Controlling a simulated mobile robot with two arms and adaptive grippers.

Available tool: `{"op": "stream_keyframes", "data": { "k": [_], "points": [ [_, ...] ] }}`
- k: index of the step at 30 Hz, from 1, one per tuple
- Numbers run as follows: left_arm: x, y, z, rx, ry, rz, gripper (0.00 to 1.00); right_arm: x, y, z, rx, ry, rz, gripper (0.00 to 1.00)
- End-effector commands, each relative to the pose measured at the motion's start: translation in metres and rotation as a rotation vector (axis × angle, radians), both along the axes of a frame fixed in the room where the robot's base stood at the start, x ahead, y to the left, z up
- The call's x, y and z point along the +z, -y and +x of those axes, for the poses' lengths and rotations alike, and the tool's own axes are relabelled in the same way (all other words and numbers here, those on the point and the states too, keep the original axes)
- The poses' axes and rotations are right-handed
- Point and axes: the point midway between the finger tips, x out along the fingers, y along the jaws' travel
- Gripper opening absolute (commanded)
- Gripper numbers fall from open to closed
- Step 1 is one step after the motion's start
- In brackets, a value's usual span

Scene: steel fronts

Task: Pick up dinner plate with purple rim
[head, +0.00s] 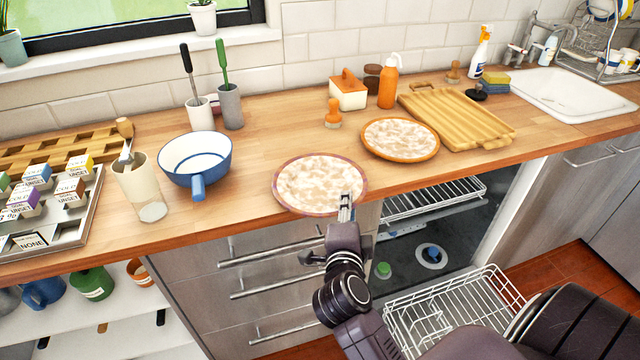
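The dinner plate with the purple rim (308,183) lies on the wooden counter near its front edge, in the middle of the head view. Its face is mottled brown and white. My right gripper (346,204) is at the plate's front right rim, its narrow fingertips overlapping the rim in the picture. The fingers look close together, but I cannot tell whether they are shut on the rim. My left gripper is not in view.
An orange-rimmed plate (400,138) lies to the right, beside a wooden board (455,115). A blue pan (195,160) and a beige cup (140,185) stand to the left. Below, an open dishwasher has its lower rack (455,312) pulled out.

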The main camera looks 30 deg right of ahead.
Motion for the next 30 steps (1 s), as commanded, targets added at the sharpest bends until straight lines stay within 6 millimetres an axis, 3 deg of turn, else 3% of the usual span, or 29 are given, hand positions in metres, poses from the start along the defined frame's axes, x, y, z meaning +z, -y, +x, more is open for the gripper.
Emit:
{"op": "stream_keyframes", "data": {
  "k": [4, 12, 19, 30],
  "points": [
    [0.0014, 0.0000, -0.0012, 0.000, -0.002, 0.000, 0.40, -0.0028, 0.0101, 0.0133, 0.002, 0.001, -0.002, 0.25],
    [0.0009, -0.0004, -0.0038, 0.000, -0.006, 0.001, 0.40, -0.0040, 0.0122, 0.0152, 0.002, 0.000, -0.002, 0.25],
    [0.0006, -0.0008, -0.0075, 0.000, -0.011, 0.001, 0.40, -0.0039, 0.0120, 0.0151, 0.001, 0.000, -0.002, 0.00],
    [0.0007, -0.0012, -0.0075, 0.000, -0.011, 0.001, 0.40, -0.0029, 0.0120, 0.0151, 0.001, 0.002, -0.002, 0.00]
  ]
}}
